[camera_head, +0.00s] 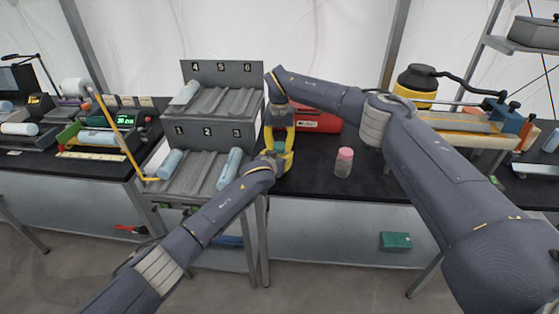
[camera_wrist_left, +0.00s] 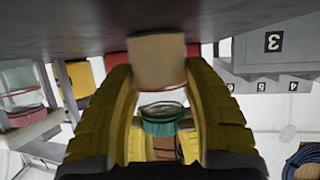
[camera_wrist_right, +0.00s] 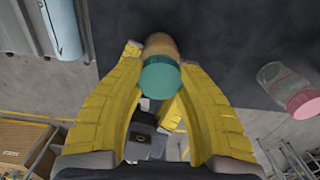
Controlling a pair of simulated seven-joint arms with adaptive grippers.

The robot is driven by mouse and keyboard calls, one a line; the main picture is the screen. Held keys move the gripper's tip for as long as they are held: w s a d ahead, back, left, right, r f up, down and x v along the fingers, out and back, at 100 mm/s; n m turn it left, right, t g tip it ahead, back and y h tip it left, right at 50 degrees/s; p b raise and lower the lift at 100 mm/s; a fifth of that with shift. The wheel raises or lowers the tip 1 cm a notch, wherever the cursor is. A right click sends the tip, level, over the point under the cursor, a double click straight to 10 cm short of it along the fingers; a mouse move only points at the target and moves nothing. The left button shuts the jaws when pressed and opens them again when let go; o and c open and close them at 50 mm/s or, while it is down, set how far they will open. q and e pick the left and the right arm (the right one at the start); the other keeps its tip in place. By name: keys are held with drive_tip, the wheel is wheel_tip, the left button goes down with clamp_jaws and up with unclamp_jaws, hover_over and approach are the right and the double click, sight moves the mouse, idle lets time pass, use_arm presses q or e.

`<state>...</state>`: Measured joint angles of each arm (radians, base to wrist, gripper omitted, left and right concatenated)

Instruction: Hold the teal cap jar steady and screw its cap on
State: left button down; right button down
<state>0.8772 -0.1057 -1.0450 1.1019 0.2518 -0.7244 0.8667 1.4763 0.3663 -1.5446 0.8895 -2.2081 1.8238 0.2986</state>
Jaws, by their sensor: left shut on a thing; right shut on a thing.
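The teal cap jar has tan contents and a clear upper part; its body (camera_wrist_left: 158,60) sits between the yellow fingers of my left gripper (camera_wrist_left: 160,75), which is shut on it. The ridged teal cap (camera_wrist_left: 163,120) is at the jar's clear mouth. I cannot tell how far it is threaded. In the right wrist view the cap (camera_wrist_right: 160,77) lies between the fingers of my right gripper (camera_wrist_right: 160,65), which is shut on it. In the head view the right gripper (camera_head: 280,125) comes from above and the left gripper (camera_head: 277,160) from the lower left. The fingers mostly hide the jar.
A pink-capped jar (camera_head: 344,162) stands on the black table to the right. A red box (camera_head: 317,121) is behind the grippers. Numbered grey racks (camera_head: 215,105) holding light-blue cylinders are close on the left. Black tabletop is clear around the pink-capped jar.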

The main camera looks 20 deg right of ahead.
drive_tip(key=m, duration=0.3)
drive_tip(key=shift+m, duration=0.4)
drive_tip(key=c, duration=0.9)
unclamp_jaws()
wheel_tip(320, 180, up, 12)
use_arm(q)
drive_tip(key=c, duration=0.5)
unclamp_jaws()
drive_tip(key=shift+v, duration=6.05)
